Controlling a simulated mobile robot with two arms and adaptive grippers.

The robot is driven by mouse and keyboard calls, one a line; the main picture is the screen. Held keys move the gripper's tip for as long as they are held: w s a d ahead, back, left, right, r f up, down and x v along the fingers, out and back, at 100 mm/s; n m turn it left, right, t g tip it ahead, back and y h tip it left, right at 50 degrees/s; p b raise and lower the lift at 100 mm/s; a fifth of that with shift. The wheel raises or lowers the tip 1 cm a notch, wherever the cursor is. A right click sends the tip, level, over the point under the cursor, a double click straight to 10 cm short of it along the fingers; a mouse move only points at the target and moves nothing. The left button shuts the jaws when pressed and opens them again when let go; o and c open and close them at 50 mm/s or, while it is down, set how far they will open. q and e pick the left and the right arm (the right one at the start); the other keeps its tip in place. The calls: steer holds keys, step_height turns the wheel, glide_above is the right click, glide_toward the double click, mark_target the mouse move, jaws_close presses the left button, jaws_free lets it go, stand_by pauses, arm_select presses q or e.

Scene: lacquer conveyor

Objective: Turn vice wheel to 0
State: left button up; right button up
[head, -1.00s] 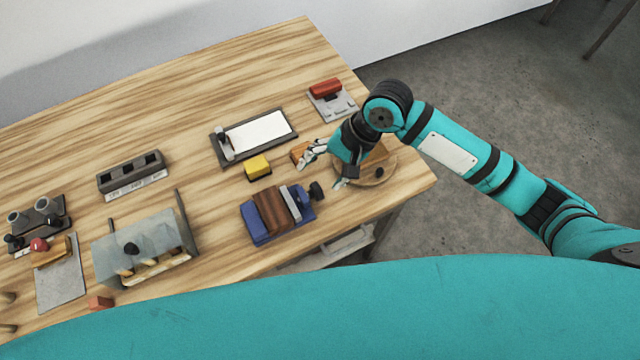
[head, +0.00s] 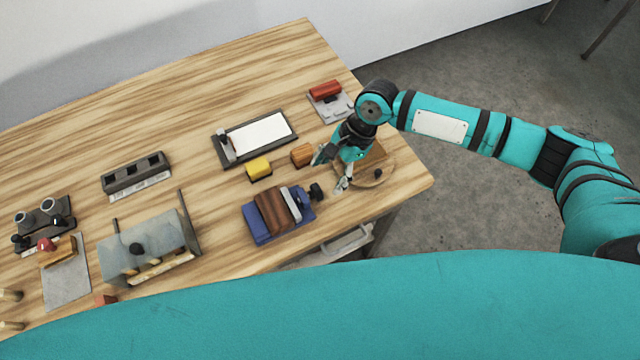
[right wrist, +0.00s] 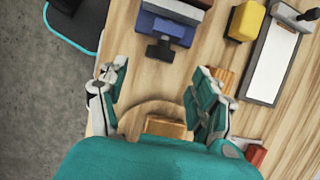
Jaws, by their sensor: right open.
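The blue vice (head: 262,225) sits near the table's front edge, with a brown wooden block (head: 272,212) between its jaws. Its dark wheel (head: 316,191) is on the right end; the wheel also shows in the right wrist view (right wrist: 160,51). Any marks on the wheel are too small to read. My right gripper (head: 331,172) is open and empty, just right of the wheel and apart from it. In the right wrist view its fingers (right wrist: 156,88) are spread, with the wheel ahead of and between them. My left gripper is not in view.
A round wooden board (head: 378,183) with a block lies under my right gripper. A small orange-brown block (head: 302,155), a yellow block (head: 258,168) and a framed white panel (head: 262,134) lie behind the vice. A red-handled item (head: 325,90) stands at the far right.

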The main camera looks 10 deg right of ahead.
mark_target(320, 189)
steer(key=x, duration=0.7)
steer(key=shift+p, duration=0.35)
steer(key=c, duration=1.2)
steer(key=t+p, duration=0.1)
steer(key=p, duration=0.4)
steer(key=shift+s+r+y, duration=0.2)
steer(key=shift+r+y, duration=0.05)
steer(key=shift+y, duration=0.05)
steer(key=shift+f+t+p, duration=0.1)
steer(key=shift+t+p, duration=0.2)
steer(key=shift+t, duration=0.1)
steer(key=shift+s+d+f+n+t+y, duration=0.1)
steer(key=shift+f+n+t+y, duration=0.25)
steer(key=shift+t, duration=0.55)
steer(key=shift+n+t+y, duration=0.35)
steer(key=shift+t+y, duration=0.2)
steer(key=shift+t, duration=0.65)
steer(key=o, duration=1.2)
